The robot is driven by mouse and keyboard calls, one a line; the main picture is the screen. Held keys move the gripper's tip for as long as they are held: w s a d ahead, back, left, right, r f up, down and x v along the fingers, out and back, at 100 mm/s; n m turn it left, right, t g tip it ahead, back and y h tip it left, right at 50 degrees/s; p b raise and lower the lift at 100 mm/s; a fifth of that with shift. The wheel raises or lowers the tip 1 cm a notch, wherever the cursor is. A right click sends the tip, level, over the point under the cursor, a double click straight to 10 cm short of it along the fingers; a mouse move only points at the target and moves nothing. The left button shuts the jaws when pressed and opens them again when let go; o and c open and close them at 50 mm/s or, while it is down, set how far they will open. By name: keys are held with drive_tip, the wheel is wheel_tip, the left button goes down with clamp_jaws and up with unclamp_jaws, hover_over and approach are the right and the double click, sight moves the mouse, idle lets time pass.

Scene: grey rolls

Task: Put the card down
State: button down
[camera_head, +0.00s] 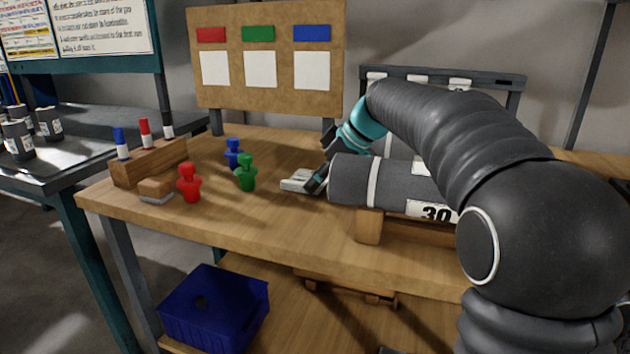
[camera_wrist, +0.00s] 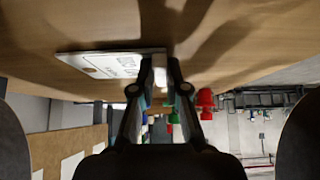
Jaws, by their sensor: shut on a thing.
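The card (camera_head: 297,183) is a small white sheet held low over the wooden table top (camera_head: 280,222). In the wrist view the card (camera_wrist: 108,64) shows printed text and sticks out to the left from my fingers. My gripper (camera_head: 318,180) is shut on the card's edge, and its fingers also show in the wrist view (camera_wrist: 160,72). The card lies close to the table surface; I cannot tell whether it touches. My arm hides part of the table behind it.
A grey roll (camera_head: 380,181) marked 30 lies on a wooden cradle (camera_head: 369,226) just right of my gripper. Green (camera_head: 246,173), blue (camera_head: 233,153) and red (camera_head: 189,183) figures stand to the left. A marker block (camera_head: 150,163) stands at the left edge. Bare table lies in front.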

drive_tip(key=shift+f, duration=0.2)
drive_tip(key=c, duration=1.2)
unclamp_jaws()
drive_tip(key=shift+r, duration=0.1)
